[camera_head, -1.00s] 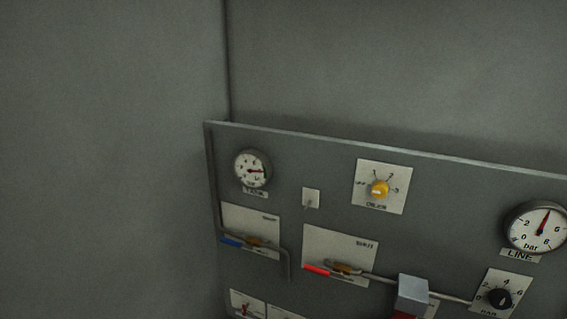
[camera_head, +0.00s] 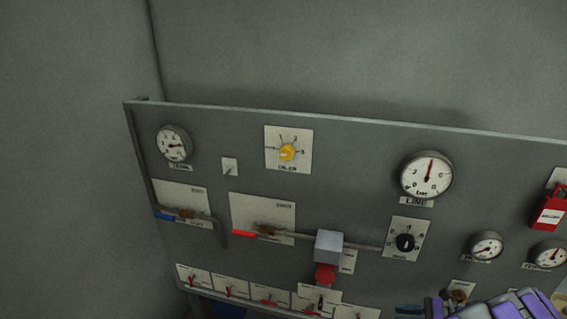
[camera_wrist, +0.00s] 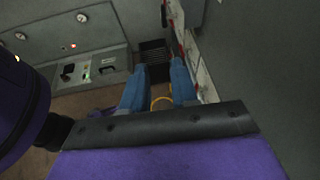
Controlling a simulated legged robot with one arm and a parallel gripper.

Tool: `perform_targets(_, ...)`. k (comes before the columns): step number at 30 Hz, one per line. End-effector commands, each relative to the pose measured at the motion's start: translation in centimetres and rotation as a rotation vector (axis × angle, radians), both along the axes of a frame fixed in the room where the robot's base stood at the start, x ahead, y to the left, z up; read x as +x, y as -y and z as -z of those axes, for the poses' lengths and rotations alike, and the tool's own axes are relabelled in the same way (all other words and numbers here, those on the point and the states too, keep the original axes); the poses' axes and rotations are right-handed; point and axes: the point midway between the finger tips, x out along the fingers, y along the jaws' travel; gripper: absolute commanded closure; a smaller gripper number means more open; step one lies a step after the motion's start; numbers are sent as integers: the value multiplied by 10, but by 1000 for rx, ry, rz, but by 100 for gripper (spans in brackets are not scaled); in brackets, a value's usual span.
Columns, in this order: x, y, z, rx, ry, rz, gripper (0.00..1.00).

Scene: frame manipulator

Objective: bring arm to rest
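In the wrist view, my gripper (camera_wrist: 159,68) shows two blue fingers that stand apart with a clear gap. A dark slatted patch shows beyond the gap, and nothing is gripped between the tips. A yellow curved thing (camera_wrist: 161,103) shows low between the fingers; I cannot tell what it is. In the head view, purple parts of my arm show at the bottom right, in front of the panel (camera_head: 350,135). The fingers cannot be made out there.
The panel carries a LINE gauge (camera_head: 427,176), a black knob (camera_head: 405,243), a yellow knob (camera_head: 288,152), a red-handled valve (camera_head: 245,233) and a red lock (camera_head: 550,213). In the wrist view, a control box (camera_wrist: 85,70) stands left and panel plates run close along the right.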

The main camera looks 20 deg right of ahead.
Motion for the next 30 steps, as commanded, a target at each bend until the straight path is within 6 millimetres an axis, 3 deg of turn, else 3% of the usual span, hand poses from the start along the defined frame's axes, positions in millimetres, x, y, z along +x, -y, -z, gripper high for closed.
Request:
perform_targets(8,36,-48,-41,-56,73,-160,72)
perform_targets(13,60,-99,-78,-115,138,-321,72)
perform_targets(18,73,-165,-120,-198,216,-540,72)
perform_targets(23,68,-223,-153,-283,285,-744,72)
perform_targets(30,32,-301,-186,-427,367,-1041,72)
